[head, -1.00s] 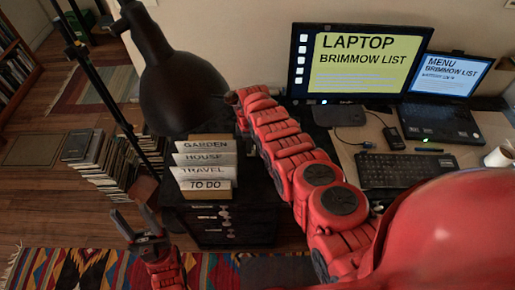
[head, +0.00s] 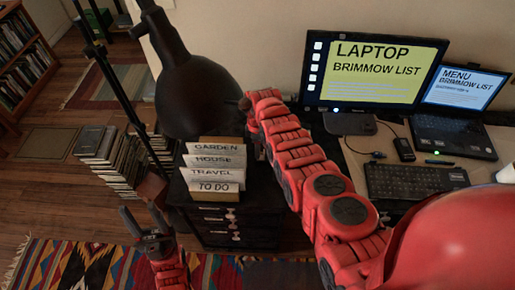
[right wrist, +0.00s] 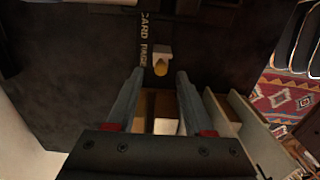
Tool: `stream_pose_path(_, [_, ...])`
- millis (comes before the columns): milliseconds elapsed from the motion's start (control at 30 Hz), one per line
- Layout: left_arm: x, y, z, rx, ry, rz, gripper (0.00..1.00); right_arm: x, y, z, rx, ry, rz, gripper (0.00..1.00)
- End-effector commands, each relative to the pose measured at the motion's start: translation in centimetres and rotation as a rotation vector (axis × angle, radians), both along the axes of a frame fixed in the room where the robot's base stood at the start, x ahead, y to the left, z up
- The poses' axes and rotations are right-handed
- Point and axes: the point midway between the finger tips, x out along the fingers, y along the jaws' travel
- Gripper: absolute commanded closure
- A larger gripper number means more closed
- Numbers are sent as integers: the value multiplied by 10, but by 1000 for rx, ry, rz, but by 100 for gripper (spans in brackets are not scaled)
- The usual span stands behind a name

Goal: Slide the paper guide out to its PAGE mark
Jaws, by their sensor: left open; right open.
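In the right wrist view, a small pale piece with a yellow-orange part (right wrist: 161,66) sits on a dark surface and looks like the paper guide. A pale lettered strip (right wrist: 143,40) runs beside it; I read CARD and a second, unclear word. In the head view the right hand is hidden behind the lamp. My left gripper (head: 141,213) is open and empty, low at the left above the rug.
A black lamp (head: 200,95) stands before my right arm. A card holder (head: 212,195) with GARDEN, HOUSE, TRAVEL and TO DO cards stands on a black drawer unit (head: 235,235). A monitor (head: 375,72), laptop (head: 455,135) and keyboard (head: 415,179) are at right. Books (head: 105,160) are stacked on the floor.

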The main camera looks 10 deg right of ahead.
Motion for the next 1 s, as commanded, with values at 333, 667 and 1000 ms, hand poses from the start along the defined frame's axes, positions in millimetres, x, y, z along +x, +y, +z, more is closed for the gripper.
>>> stream_pose_path(333, [0,0,0,0,0,0,50,0,0,41,0,-3,-1,48])
stream_pose_path(667, [0,0,-15,0,0,0,50,1,1,112,2,-9,-1,48])
stream_pose_path(1000, [0,0,30,0,0,0,50,0,1,158,1,-1,-1,48])
